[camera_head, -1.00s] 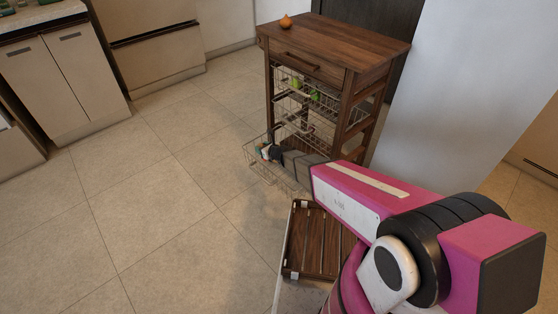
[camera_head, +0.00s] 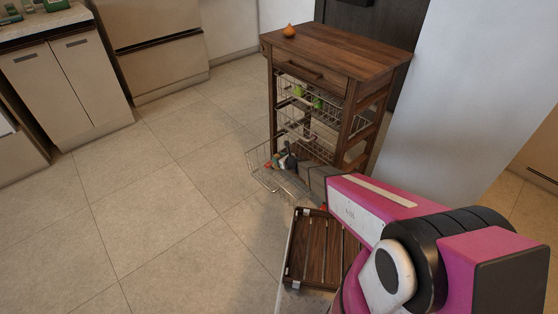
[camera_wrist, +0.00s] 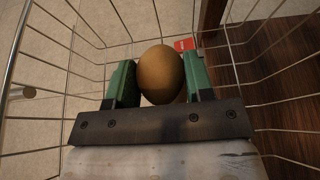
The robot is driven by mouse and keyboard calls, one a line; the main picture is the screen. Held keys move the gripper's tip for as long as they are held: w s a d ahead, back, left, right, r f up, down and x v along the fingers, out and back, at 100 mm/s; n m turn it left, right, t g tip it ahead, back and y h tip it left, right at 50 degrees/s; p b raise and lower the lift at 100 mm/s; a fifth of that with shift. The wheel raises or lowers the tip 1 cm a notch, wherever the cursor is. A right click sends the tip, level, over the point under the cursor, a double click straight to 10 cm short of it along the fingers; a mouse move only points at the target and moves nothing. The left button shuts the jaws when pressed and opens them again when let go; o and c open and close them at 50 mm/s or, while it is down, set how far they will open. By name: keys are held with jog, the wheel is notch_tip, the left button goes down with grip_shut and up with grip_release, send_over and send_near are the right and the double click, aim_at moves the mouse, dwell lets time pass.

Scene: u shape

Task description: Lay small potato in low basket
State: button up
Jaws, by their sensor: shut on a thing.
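The small potato (camera_wrist: 161,72) is brown and egg-shaped, held between the green fingers of my gripper (camera_wrist: 159,80) in the wrist view. The low basket (camera_wrist: 68,62) is a wire basket whose sides surround the gripper and potato there. In the head view, the low basket (camera_head: 257,179) is pulled out at the bottom of the wooden cart, and my gripper (camera_head: 285,160) is at it. I cannot make out the potato in the head view. Whether the potato touches the basket floor is not clear.
A small red item (camera_wrist: 185,45) shows just beyond the potato. The wooden cart (camera_head: 345,48) has upper wire baskets with green items and an onion-like thing (camera_head: 289,31) on top. A slatted wooden tray (camera_head: 318,246) is nearer me. Floor to the left is clear.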

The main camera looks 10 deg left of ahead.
jog(key=shift+f, duration=0.35)
jog(key=shift+f, duration=0.35)
jog(key=o, duration=0.9)
jog(key=shift+o, duration=0.2)
jog(key=shift+r, duration=0.45)
jog(key=v, duration=1.2)
